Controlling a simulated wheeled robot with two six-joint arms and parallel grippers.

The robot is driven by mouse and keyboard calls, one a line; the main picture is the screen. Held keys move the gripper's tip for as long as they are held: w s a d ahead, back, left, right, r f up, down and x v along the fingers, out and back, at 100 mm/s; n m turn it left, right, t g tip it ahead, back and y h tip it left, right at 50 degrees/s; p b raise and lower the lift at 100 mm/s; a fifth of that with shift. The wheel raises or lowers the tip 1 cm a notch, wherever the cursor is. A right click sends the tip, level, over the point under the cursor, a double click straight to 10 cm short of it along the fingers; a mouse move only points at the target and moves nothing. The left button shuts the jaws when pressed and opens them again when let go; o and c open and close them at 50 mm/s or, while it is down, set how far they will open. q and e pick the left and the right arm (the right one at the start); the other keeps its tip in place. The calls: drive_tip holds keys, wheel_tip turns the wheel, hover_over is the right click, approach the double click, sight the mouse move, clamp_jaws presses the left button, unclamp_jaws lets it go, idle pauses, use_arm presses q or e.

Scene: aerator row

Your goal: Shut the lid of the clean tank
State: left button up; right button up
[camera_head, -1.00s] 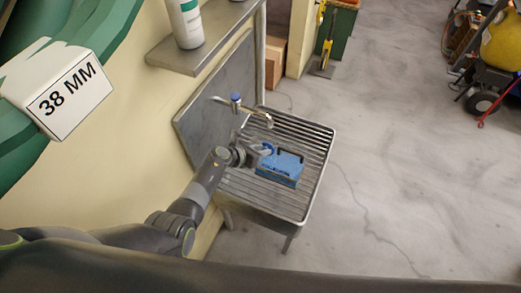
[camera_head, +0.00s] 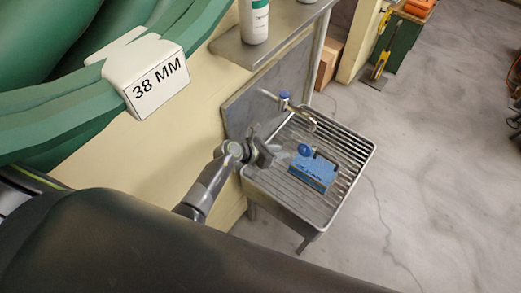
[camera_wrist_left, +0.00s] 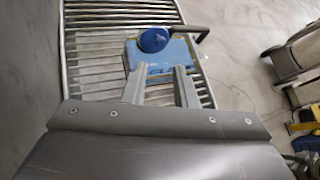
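The clean tank (camera_head: 313,174) is a small blue box with a dark handle, standing on the slatted metal sink rack. A round blue lid (camera_head: 305,150) shows at its top; I cannot tell whether it is fully seated. In the left wrist view the tank (camera_wrist_left: 160,66) lies just beyond the fingers, with the round lid (camera_wrist_left: 153,40) on its far side. My left gripper (camera_head: 282,156) is left of the tank, apart from the lid. Its two fingers (camera_wrist_left: 161,72) are spread with nothing held between them. My right gripper is out of view.
A metal tap (camera_head: 295,107) with a blue top is behind the tank. The sink rack (camera_head: 345,155) has a raised rim. A steel shelf (camera_head: 270,40) with a white bottle (camera_head: 254,20) hangs above left. Open floor (camera_head: 430,150) is to the right.

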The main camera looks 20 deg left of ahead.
use_arm(q)
drive_tip(key=v, duration=0.7)
drive_tip(key=shift+s, duration=0.15)
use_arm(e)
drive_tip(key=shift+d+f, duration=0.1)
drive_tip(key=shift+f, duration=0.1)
use_arm(q)
drive_tip(key=shift+a+r, duration=0.1)
drive_tip(key=shift+r, duration=0.05)
